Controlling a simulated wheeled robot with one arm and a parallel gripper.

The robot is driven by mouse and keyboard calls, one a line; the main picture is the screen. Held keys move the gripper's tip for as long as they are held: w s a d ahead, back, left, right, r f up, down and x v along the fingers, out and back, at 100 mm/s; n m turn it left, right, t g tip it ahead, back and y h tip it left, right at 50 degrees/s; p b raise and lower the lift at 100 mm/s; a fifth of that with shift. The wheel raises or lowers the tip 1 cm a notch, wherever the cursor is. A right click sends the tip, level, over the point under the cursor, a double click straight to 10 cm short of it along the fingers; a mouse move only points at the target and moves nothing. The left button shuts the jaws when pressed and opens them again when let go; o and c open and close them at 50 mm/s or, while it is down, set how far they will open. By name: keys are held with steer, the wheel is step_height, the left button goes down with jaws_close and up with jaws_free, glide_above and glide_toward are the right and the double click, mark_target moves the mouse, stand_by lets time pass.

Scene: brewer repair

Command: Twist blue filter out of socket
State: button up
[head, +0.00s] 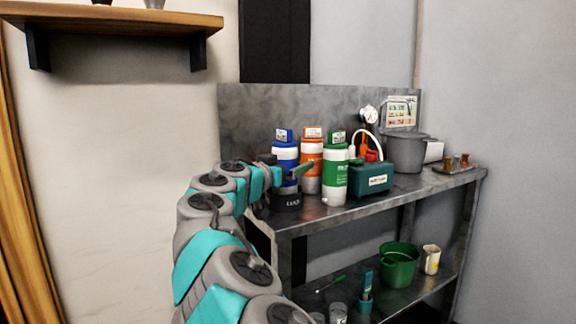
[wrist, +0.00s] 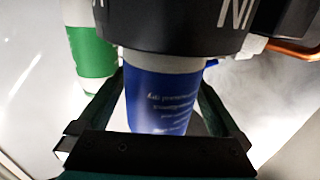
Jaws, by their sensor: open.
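The blue filter (head: 285,154) is a blue and white cylinder upright on the left part of the metal bench. Its lower end is at a black socket (head: 287,202) with white lettering. In the wrist view the blue filter (wrist: 165,98) runs from the black socket (wrist: 180,25) down between my fingers. My gripper (wrist: 163,82) is open, with one dark green finger on each side of the filter. I cannot tell whether either finger touches it. In the head view my gripper (head: 290,169) is at the filter's mid-height, and its fingers partly hide the filter.
An orange filter (head: 311,160) and a green filter (head: 335,178) stand close on the right. A dark green box (head: 371,181), a grey pot (head: 405,154) and a small tray (head: 454,169) are farther right. The lower shelf holds a green bucket (head: 398,266) and cups.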

steer(key=shift+c, duration=0.2)
jaws_close()
steer(key=shift+c, duration=2.4)
jaws_free()
steer(key=c, duration=0.8)
